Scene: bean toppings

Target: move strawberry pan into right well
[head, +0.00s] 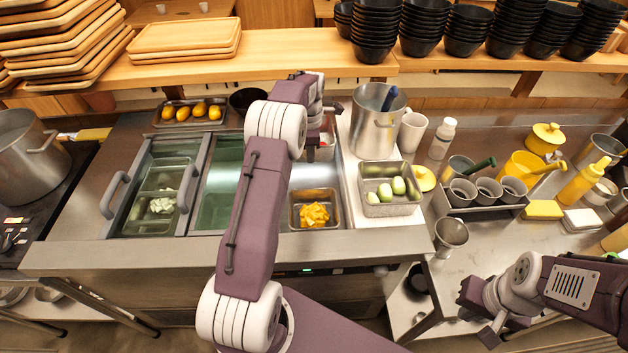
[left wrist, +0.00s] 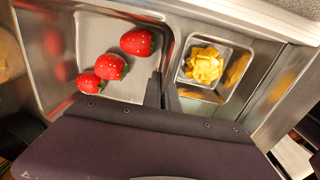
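The strawberry pan (left wrist: 58,55) is a metal pan holding red strawberries (left wrist: 137,42), large at the upper left of the left wrist view. In the head view my left arm and gripper (head: 318,138) hide most of it; a little red shows beside the gripper. My left gripper (left wrist: 162,92) has its dark fingers close together on either side of the pan's wall, seemingly shut on it. The right well (head: 318,172) is open, with a small pan of yellow cubes (head: 314,215) at its front. My right gripper (head: 478,315) is low at the right, away from the wells; its fingers are unclear.
A pan of green items (head: 389,204) stands right of the right well, with a tall pot (head: 375,125) behind. A tray of yellow fruit (head: 190,113) lies behind the left well. A wooden shelf (head: 290,58) crosses above the back. Bottles and cups crowd the right counter.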

